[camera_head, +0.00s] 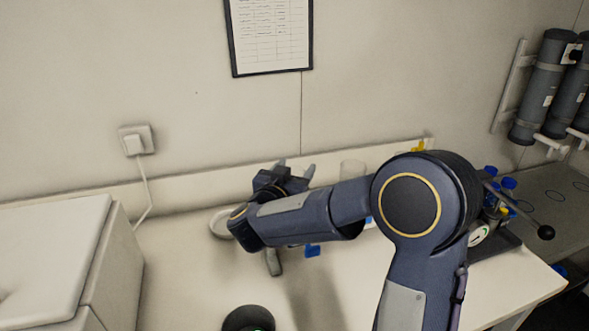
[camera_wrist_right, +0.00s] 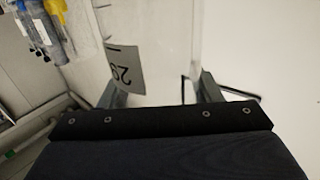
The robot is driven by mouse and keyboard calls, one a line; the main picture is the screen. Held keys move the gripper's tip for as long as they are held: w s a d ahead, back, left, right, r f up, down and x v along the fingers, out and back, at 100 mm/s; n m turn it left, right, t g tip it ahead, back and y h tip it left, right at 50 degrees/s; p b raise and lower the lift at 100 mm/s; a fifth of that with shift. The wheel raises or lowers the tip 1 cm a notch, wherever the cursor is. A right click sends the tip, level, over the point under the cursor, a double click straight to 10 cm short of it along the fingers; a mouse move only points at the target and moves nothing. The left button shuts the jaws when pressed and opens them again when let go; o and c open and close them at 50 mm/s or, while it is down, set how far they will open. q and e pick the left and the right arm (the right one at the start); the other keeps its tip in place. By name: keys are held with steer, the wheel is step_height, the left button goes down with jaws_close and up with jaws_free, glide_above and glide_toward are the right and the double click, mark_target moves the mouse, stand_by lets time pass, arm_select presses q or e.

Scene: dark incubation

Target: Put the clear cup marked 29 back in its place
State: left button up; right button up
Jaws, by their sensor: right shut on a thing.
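The clear cup marked 29 (camera_wrist_right: 155,45) fills the upper middle of the right wrist view. Its grey label (camera_wrist_right: 125,70) faces the left side and reads upside down. My right gripper (camera_wrist_right: 157,92) is shut on the cup, with one finger on each side of it. In the head view the right gripper (camera_head: 296,168) is over the back of the white bench, fingers pointing to the back wall. The held cup is hard to make out there. My left gripper is not in view.
Another clear vessel (camera_head: 352,168) stands right of the gripper, partly behind my arm. A white dish (camera_head: 219,224) lies left of it. Blue-capped items (camera_head: 506,184) stand at the bench's right end. A white box (camera_head: 50,245) is at the left.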

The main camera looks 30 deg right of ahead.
steer(key=shift+f+b, duration=0.35)
steer(key=shift+f, duration=0.25)
steer(key=o, duration=1.3)
steer(key=shift+r, duration=0.1)
steer(key=shift+o, duration=0.2)
steer(key=shift+a, duration=0.1)
steer(key=b+v, duration=0.1)
steer(key=v, duration=0.6)
steer(key=shift+s+a, duration=0.25)
steer(key=shift+s, duration=0.05)
